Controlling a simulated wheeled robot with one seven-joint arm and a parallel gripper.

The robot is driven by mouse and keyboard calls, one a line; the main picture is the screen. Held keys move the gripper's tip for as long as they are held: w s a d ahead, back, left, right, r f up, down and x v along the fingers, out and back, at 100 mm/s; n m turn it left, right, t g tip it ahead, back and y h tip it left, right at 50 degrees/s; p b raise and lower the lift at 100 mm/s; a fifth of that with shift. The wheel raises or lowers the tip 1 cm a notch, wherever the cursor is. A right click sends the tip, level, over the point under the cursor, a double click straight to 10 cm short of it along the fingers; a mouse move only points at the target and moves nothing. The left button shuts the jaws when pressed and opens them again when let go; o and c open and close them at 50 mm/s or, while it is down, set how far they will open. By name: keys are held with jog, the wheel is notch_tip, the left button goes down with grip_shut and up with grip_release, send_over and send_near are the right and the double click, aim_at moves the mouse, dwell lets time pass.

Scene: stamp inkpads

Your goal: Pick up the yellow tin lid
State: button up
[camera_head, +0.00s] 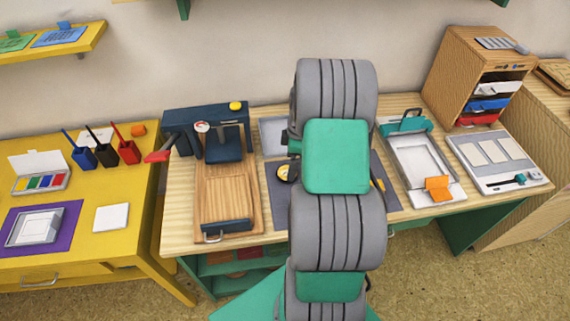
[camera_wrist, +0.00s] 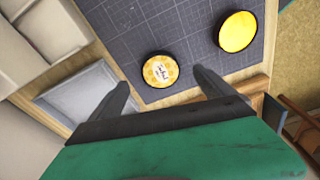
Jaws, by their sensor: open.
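A round tin lid (camera_wrist: 161,69) with a yellow, printed label and a dark rim lies on the dark gridded cutting mat (camera_wrist: 178,30). A plain bright-yellow round pad (camera_wrist: 237,31) with a dark rim lies apart from it, up and to the right in the wrist view. My gripper (camera_wrist: 163,87) is open and empty, its two fingers on either side of the lid in the picture, with no visible contact. I cannot tell its exact height. In the head view my arm covers most of the mat; part of the lid (camera_head: 284,173) shows left of the arm.
A grey tray (camera_wrist: 75,95) lies beside the mat. A press on a wooden board (camera_head: 228,192) stands left of the mat, and a white tray (camera_head: 420,165) with an orange piece stands to the right. A wooden drawer unit (camera_head: 457,75) stands at the back right.

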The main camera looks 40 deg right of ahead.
aim_at(282, 172)
jog(key=f, duration=0.3)
jog(key=a+f+p, duration=0.1)
jog(key=f, duration=0.1)
jog(key=shift+w, duration=0.35)
jog(key=shift+c, duration=0.5)
jog(key=shift+r, duration=0.1)
jog(key=c, duration=1.3)
